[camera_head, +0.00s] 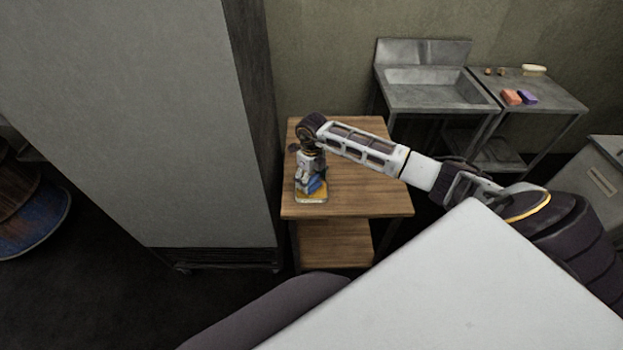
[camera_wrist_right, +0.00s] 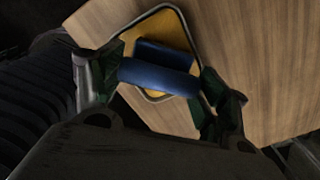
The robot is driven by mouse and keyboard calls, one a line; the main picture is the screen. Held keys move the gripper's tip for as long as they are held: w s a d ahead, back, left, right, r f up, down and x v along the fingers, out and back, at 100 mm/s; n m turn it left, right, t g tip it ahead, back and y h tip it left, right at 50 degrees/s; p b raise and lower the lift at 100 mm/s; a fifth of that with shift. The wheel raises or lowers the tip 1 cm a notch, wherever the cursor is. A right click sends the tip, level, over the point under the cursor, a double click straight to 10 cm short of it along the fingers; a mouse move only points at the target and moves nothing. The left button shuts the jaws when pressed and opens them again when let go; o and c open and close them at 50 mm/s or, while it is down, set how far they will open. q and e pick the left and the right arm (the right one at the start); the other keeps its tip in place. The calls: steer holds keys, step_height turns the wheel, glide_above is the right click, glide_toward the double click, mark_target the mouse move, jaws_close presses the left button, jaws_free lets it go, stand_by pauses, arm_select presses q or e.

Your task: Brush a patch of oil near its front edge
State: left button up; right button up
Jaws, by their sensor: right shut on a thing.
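My right gripper (camera_head: 312,176) points down over the wooden table (camera_head: 365,190), near its front left corner. It is shut on a blue block-like thing (camera_head: 317,184), perhaps a brush or sponge. In the right wrist view the blue thing (camera_wrist_right: 158,78) lies between the green-padded fingers (camera_wrist_right: 160,88), with a darker blue part beyond it. Below it is a small tray with a yellow inside and a grey rim (camera_wrist_right: 187,25), which also shows in the head view (camera_head: 312,198). Whether the blue thing touches the yellow surface I cannot tell. No separate oil patch can be made out. My left gripper is out of view.
A tall grey cabinet (camera_head: 130,120) stands close to the left of the table. A metal sink (camera_head: 430,90) and a side table (camera_head: 555,95) with an orange block (camera_head: 511,97) and a purple block (camera_head: 528,97) are behind right. The table's right part is clear.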

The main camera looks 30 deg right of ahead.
mark_target(311, 178)
steer(key=shift+r, duration=0.1)
stand_by(0.6)
steer(key=shift+r+p, duration=2.1)
steer(key=shift+r, duration=1.3)
steer(key=shift+n, duration=0.4)
